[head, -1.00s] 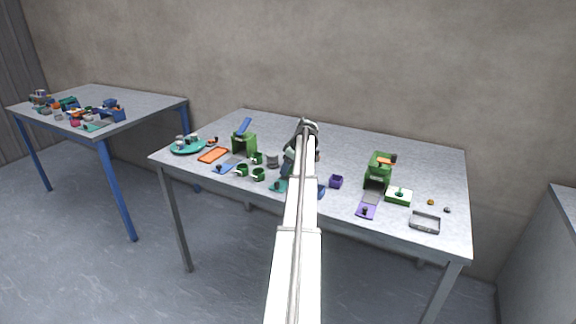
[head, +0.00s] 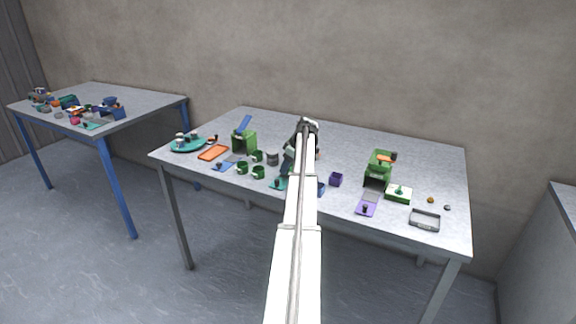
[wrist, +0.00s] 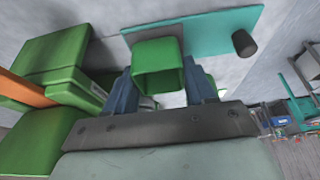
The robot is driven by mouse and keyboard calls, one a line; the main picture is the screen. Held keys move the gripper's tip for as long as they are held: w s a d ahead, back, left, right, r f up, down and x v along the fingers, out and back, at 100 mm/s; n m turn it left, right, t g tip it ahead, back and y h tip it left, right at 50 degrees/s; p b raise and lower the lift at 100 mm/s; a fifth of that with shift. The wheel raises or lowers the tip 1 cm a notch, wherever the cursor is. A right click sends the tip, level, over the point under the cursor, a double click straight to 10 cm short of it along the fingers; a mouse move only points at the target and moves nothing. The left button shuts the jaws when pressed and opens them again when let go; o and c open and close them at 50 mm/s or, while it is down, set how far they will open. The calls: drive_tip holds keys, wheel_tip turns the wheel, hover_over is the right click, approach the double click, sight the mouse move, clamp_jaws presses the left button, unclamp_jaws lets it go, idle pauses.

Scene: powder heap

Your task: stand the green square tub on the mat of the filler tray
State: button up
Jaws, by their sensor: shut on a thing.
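In the wrist view, the green square tub (wrist: 158,66) is between the two blue fingers of my gripper (wrist: 161,88), which is shut on it. The tub's square face is toward the camera. Behind the tub lies a teal tray (wrist: 215,28) with a dark knob (wrist: 243,43) at its right end. The tub overlaps the tray in this view, and I cannot tell whether they touch. In the head view, part of the teal tray (head: 278,184) shows left of my arm. My arm hides the tub there.
A green machine (wrist: 55,55) with an orange part stands close left of my gripper in the wrist view. In the head view, green cups (head: 258,172) and a grey cup (head: 272,159) stand left, and a purple tub (head: 336,179) stands right. The back of the table is clear.

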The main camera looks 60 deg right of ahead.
drive_tip(key=shift+f, duration=0.4)
drive_tip(key=o, duration=1.4)
drive_tip(key=shift+r, duration=0.15)
drive_tip(key=shift+d+r, duration=0.15)
drive_tip(key=shift+r, duration=3.25)
